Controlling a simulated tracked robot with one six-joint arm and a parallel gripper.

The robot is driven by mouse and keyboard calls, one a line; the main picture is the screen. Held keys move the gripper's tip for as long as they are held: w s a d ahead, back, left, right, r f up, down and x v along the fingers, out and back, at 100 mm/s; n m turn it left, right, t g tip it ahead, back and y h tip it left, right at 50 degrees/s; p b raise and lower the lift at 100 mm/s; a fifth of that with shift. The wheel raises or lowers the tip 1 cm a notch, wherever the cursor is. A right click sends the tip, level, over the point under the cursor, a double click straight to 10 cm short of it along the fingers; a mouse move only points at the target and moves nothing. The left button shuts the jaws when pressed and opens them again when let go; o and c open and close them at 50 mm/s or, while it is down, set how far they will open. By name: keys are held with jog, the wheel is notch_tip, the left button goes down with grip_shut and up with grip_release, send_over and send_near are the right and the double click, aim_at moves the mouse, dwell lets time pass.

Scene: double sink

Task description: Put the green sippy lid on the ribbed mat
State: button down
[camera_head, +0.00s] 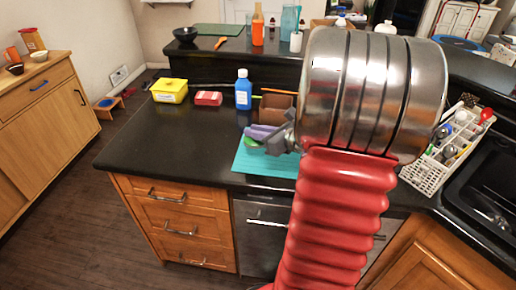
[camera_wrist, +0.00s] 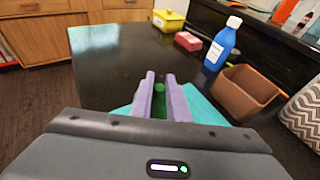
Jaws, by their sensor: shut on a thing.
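The green sippy lid (camera_head: 250,142) shows at the tip of my gripper (camera_head: 262,135) in the head view, low over the teal ribbed mat (camera_head: 262,163). In the wrist view the lid (camera_wrist: 159,103) is between the two purple fingers of my gripper (camera_wrist: 160,95), which are shut on it. The mat (camera_wrist: 203,100) lies under and around the fingers there. The fingers hide much of the lid. I cannot tell whether the lid touches the mat.
A brown bin (camera_wrist: 244,91) stands just right of the mat, with a blue bottle (camera_wrist: 222,45) behind it. A red box (camera_wrist: 188,40) and a yellow tub (camera_wrist: 168,20) stand farther back. The dark counter (camera_head: 160,140) left of the mat is clear. A white cutlery rack (camera_head: 428,176) stands by the sink.

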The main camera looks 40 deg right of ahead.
jog(key=f, duration=0.1)
jog(key=w+f, duration=0.1)
jog(key=f, duration=0.1)
jog(key=shift+d, duration=0.2)
jog(key=shift+s+f, duration=0.15)
jog(key=shift+s+a, duration=0.2)
jog(key=shift+s, duration=0.1)
jog(key=shift+f, duration=1.95)
jog(key=shift+f, duration=0.1)
jog(key=c, duration=1.7)
grip_release()
